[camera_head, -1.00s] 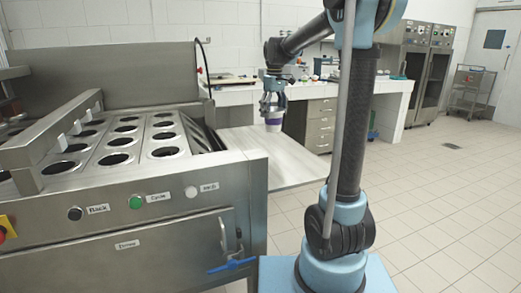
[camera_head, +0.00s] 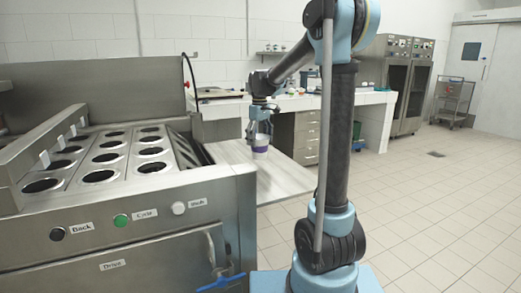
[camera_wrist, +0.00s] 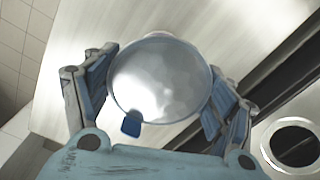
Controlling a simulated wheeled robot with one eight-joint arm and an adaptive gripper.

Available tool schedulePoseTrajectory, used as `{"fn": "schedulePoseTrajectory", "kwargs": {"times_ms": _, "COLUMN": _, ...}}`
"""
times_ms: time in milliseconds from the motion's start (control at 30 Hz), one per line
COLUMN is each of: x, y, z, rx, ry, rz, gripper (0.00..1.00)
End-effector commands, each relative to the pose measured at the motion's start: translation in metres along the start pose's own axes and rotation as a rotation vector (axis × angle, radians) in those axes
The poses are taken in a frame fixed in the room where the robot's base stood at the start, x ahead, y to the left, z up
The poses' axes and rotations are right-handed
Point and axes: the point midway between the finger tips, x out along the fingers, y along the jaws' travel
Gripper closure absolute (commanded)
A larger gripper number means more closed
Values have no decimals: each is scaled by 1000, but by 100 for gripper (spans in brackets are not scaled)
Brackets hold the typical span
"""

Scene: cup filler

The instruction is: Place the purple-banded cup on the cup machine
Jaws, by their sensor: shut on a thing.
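The purple-banded cup (camera_head: 260,142) is white with a purple band low on its side and looks upright. My gripper (camera_head: 260,126) is shut on it from above in the head view. In the wrist view the pale cup (camera_wrist: 160,80) shows from above, between the two fingers of my gripper (camera_wrist: 165,88); its band is hidden there. The cup machine (camera_head: 120,245) is the steel unit at left, with rows of round holes in its top. The cup is beyond the machine's right side, over the pale board, apart from the holes. Whether it touches the board is unclear.
The pale board (camera_head: 285,185) juts out from the machine's right side. A round hole rim (camera_wrist: 293,145) shows at the lower right in the wrist view. A counter with drawers (camera_head: 307,135) stands behind.

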Motion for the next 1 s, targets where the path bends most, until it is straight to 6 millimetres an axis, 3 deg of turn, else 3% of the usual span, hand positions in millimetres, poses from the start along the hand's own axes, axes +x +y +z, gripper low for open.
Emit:
{"fn": "schedulePoseTrajectory", "kwargs": {"times_ms": 300, "x": 36, "y": 0, "z": 0, "rx": 0, "ry": 0, "rz": 0, "gripper": 60}}
{"fn": "schedulePoseTrajectory", "kwargs": {"times_ms": 633, "x": 38, "y": 1, "z": 1, "rx": 2, "ry": 0, "rz": 0, "gripper": 60}}
{"fn": "schedulePoseTrajectory", "kwargs": {"times_ms": 667, "x": 39, "y": 1, "z": 1, "rx": 2, "ry": 0, "rz": 0, "gripper": 19}}
{"fn": "schedulePoseTrajectory", "kwargs": {"times_ms": 733, "x": 38, "y": 1, "z": 1, "rx": 2, "ry": 0, "rz": 0, "gripper": 3}}
{"fn": "schedulePoseTrajectory", "kwargs": {"times_ms": 1000, "x": 38, "y": 2, "z": 1, "rx": 3, "ry": 0, "rz": 0, "gripper": 3}}
